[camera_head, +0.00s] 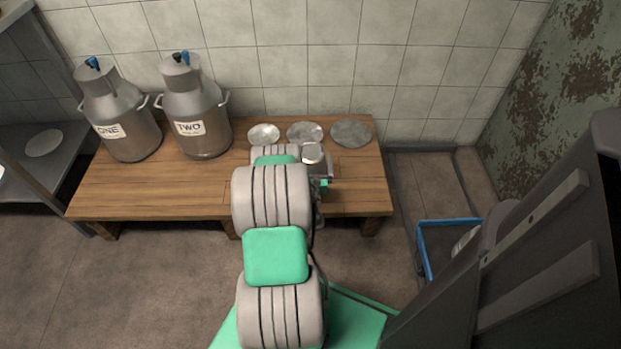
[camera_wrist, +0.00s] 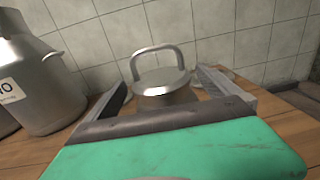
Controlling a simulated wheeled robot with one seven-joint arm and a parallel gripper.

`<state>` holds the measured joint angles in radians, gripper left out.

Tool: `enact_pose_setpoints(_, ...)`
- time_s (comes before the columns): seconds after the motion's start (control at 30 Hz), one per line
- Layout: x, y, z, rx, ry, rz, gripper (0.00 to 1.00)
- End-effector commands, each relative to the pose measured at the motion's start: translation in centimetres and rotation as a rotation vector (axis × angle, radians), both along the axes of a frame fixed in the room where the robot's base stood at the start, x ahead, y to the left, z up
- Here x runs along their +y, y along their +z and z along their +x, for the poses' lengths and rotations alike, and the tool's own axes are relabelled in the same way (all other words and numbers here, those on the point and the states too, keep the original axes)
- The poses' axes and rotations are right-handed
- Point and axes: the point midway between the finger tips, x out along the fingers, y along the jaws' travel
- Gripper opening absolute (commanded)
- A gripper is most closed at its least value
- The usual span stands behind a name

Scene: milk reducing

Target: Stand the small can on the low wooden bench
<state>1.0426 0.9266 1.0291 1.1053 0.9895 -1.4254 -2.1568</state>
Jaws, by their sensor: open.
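The small can (camera_head: 312,152) is metal, with a round lid and a looped handle. In the head view its top shows over the right part of the low wooden bench (camera_head: 130,190), in front of the flat discs. In the wrist view the can (camera_wrist: 162,84) appears upright between the two fingers of my gripper (camera_wrist: 167,88). The fingers are open, one on each side of it, with gaps visible. The can's lower part is hidden by my gripper, so I cannot see its base meet the bench. In the head view my arm covers most of my gripper (camera_head: 322,170).
Two large milk cans, labelled ONE (camera_head: 125,125) and TWO (camera_head: 198,118), stand on the bench's left half. Three flat metal discs (camera_head: 263,134) lie along its back edge by the tiled wall. A blue-rimmed cart (camera_head: 450,223) stands on the floor at right.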

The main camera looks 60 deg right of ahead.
Motion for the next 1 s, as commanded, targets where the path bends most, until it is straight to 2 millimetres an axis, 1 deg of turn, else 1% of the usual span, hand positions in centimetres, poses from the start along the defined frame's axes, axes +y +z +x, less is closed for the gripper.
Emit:
enact_pose_setpoints(0.5,6.5,0.0,-2.8,0.005,0.000,0.003,1.00)
enact_pose_setpoints(0.6,7.4,0.0,-3.2,0.004,0.001,0.004,1.00)
enact_pose_setpoints(0.73,8.1,0.1,-3.5,0.001,0.001,0.001,1.00)
enact_pose_setpoints(0.83,8.1,0.1,-3.4,-0.005,-0.002,0.001,1.00)
enact_pose_setpoints(0.93,7.0,1.0,-2.6,-0.089,-0.033,0.039,1.00)
enact_pose_setpoints(0.97,6.4,1.4,-2.1,-0.139,-0.053,0.066,1.00)
enact_pose_setpoints(1.0,5.6,2.2,-1.3,-0.226,-0.089,0.113,1.00)
